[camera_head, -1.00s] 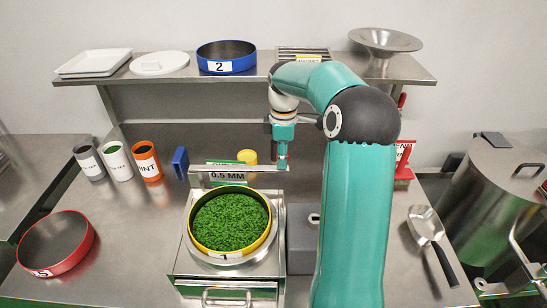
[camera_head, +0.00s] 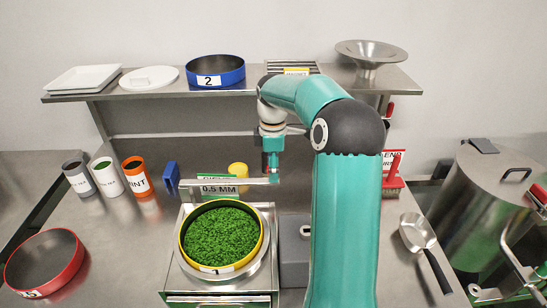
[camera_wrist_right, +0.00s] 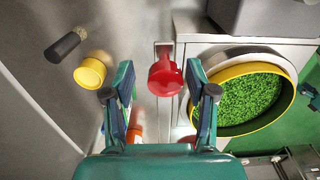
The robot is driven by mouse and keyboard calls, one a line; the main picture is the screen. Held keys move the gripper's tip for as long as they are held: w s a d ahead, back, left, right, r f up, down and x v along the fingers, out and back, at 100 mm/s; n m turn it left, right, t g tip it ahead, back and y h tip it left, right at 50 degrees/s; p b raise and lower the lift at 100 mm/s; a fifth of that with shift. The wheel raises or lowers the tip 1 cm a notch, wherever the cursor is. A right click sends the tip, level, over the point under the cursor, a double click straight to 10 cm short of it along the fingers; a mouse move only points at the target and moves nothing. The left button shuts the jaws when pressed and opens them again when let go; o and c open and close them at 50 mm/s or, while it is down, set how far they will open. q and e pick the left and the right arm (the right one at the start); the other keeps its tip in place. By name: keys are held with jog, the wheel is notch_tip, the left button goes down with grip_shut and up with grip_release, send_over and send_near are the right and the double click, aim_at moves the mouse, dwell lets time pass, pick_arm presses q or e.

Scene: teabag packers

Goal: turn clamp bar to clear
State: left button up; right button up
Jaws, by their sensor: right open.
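The clamp bar (camera_head: 235,183) is a thin metal bar across the back of the sieve unit, in front of the 0.5 MM sign. The yellow-rimmed sieve 1 (camera_head: 222,237), full of green leaf, sits in front of it; it also shows in the wrist view (camera_wrist_right: 250,100). My right gripper (camera_head: 271,172) points down at the bar's right end. In the wrist view my right gripper (camera_wrist_right: 160,92) is open, with a red knob (camera_wrist_right: 164,76) showing between its fingers. Whether they touch it cannot be told. My left gripper is not in view.
A yellow cup (camera_head: 238,170) stands behind the bar, and a blue block (camera_head: 171,178) stands at its left. Cups (camera_head: 137,176) stand further left, near a red sieve (camera_head: 44,262). A scoop (camera_head: 418,232) lies on the right. The shelf (camera_head: 150,89) runs behind my arm.

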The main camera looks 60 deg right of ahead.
notch_tip(320, 180, up, 12)
dwell(0.5)
jog(key=shift+f, duration=0.1)
